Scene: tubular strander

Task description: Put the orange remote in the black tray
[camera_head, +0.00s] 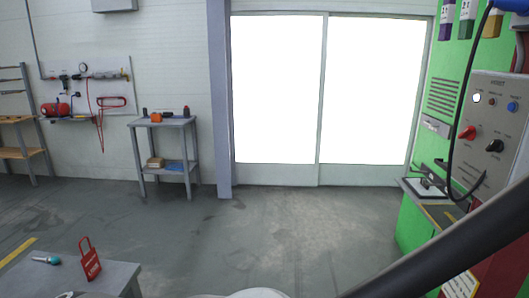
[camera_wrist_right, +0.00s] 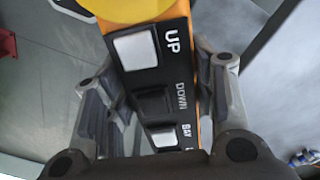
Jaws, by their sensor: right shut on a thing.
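The orange remote (camera_wrist_right: 176,68) has a black face with pale buttons and the words UP, DOWN and BAY, and a yellow part at its top end. My right gripper (camera_wrist_right: 158,92) is shut on it, with one finger on each side of its body. The remote's lower end is hidden behind the gripper's base. In the head view neither the remote in my grip nor the right fingers show. I cannot make out a black tray in either view. My left gripper is not in view.
A grey table (camera_head: 110,279) at the lower left holds a red tag-like item (camera_head: 90,262) and a small teal-ended tool (camera_head: 46,260). A workbench (camera_head: 163,123) stands by the back wall. A green machine (camera_head: 446,85) with a control panel (camera_head: 495,120) is at the right. The middle floor is clear.

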